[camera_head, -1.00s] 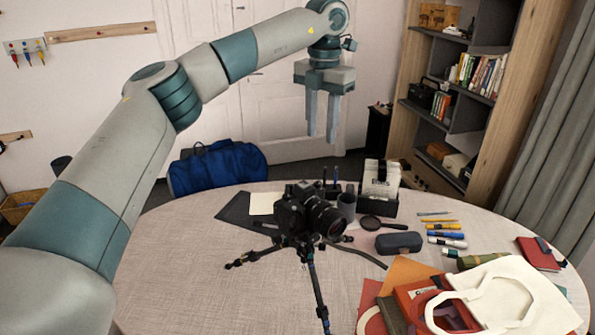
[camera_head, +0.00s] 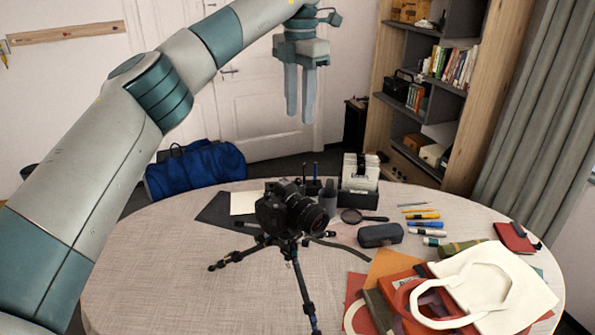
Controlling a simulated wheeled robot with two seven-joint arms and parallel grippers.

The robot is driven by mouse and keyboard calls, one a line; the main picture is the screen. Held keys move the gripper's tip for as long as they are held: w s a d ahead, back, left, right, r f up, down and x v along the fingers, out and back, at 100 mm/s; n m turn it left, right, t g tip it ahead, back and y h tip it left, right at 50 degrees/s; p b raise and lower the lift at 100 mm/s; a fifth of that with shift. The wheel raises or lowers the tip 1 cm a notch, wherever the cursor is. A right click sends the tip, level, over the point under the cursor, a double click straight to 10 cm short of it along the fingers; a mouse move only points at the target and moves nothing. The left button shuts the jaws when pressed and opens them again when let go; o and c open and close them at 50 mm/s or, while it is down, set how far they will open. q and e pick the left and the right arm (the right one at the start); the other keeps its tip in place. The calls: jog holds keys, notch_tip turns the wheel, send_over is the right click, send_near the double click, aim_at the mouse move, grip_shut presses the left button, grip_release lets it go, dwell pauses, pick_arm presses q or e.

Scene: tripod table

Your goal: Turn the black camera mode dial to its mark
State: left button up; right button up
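A black camera (camera_head: 291,209) stands on a small black tripod (camera_head: 298,272) on the round table (camera_head: 170,270), its lens facing right and toward me. The mode dial on its top is too small and dark to make out, and so is its mark. My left gripper (camera_head: 301,108) hangs above and behind the camera, fingers pointing down, clear of it. Its two fingers are apart with a narrow gap and nothing between them. My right gripper is not in view.
Right of the camera lie a magnifying glass (camera_head: 364,217), a dark case (camera_head: 380,235), several pens and markers (camera_head: 424,216), and a cream tote bag (camera_head: 490,285). A card box (camera_head: 358,183) stands behind. The table's left side is clear.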

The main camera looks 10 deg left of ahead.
aim_at(299, 179)
pick_arm(q)
notch_tip(299, 179, down, 16)
jog(key=p, duration=0.5)
jog(key=shift+r+p, duration=0.2)
jog(key=shift+p, duration=0.15)
jog(key=shift+f, duration=0.85)
grip_shut()
